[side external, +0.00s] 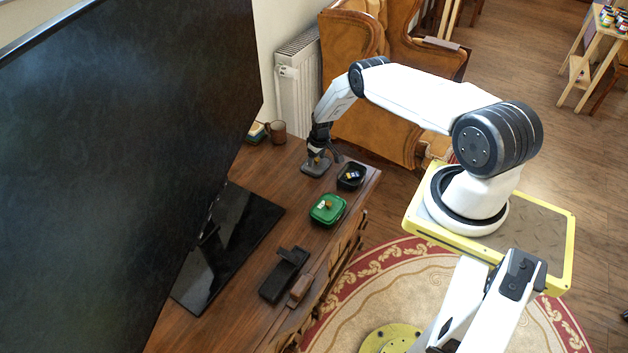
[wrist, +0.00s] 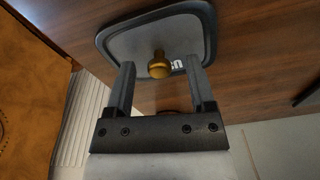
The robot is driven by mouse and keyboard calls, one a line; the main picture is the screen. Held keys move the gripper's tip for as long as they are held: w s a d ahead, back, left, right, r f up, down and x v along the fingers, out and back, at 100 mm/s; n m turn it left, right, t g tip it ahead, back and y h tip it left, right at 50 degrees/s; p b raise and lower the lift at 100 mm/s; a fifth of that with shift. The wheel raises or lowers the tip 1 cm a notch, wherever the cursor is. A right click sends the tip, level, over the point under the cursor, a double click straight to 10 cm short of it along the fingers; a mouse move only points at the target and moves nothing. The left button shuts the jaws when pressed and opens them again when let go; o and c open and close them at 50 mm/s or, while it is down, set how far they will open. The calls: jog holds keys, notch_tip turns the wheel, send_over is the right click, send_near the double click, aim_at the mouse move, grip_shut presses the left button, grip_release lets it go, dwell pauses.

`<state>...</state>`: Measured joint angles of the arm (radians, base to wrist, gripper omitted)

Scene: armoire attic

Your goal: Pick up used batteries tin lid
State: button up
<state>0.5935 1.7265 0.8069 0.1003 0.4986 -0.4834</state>
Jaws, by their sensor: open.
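The dark grey lid (wrist: 130,40) has rounded corners, a brass knob (wrist: 158,66) and partly hidden white lettering. In the side view the lid (side external: 309,171) lies on the wooden cabinet top, under my gripper (side external: 320,153). In the wrist view my gripper (wrist: 161,68) is open, with one finger on each side of the knob. I cannot tell whether the fingers touch it. An open black tin (side external: 351,176) with small items inside stands just right of the lid.
A green tin (side external: 328,209) with a knobbed lid stands nearer the front. Dark trays (side external: 284,274) and a brown block (side external: 301,288) lie further along. A large screen (side external: 110,150) bounds the left. A mug (side external: 277,131) stands at the back.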

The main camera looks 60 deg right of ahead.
aim_at(316, 159)
grip_shut()
jog(key=shift+r, duration=0.15)
jog(key=shift+r, duration=1.4)
jog(key=s+a+r, duration=0.6)
jog(key=s+r, duration=0.4)
jog(key=s, duration=0.2)
jog(key=shift+s+a, duration=0.2)
